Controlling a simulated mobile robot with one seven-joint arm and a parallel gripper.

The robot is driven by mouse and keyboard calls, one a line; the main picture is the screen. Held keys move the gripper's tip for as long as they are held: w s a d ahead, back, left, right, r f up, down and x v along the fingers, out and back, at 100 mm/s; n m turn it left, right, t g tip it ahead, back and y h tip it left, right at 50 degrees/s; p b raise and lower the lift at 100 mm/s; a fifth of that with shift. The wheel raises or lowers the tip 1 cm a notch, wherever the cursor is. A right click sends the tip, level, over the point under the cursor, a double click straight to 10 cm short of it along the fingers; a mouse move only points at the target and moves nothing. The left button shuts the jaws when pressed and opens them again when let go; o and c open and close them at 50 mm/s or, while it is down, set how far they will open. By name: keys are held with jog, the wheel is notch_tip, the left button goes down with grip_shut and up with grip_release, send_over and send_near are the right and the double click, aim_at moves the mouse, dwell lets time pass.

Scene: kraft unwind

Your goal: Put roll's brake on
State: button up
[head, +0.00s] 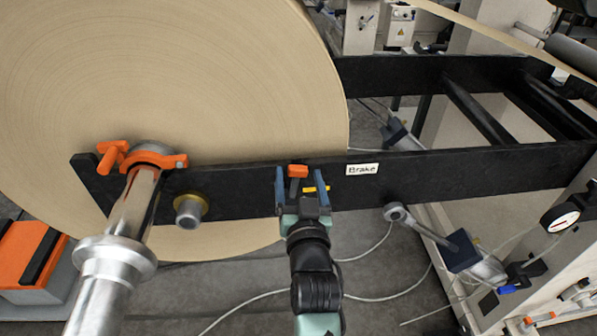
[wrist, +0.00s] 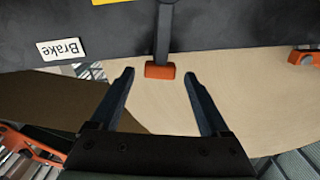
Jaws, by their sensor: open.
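The brake lever is a dark bar with an orange knob (head: 297,171) on the side of the black arm (head: 430,171), right of the big paper roll's middle. It stands about upright, knob at the top. A yellow mark (head: 320,189) lies to its right, and the white "Brake" label (head: 362,169) is further right. My gripper (head: 300,172) is open and empty, fingers on either side of the knob in the picture. In the wrist view the knob (wrist: 160,71) shows between the fingertips (wrist: 159,76), with no clear contact on either side.
The kraft roll (head: 170,75) fills the upper left behind the arm. A silver shaft (head: 135,208) with an orange clamp (head: 155,158) stands at left, near a round metal stub (head: 189,210). A cylinder (head: 463,245) and a gauge (head: 562,216) are at right. Cables cross the floor.

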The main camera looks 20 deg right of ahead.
jog(key=shift+x, duration=0.8)
jog(key=shift+c, duration=0.2)
grip_shut()
dwell(0.8)
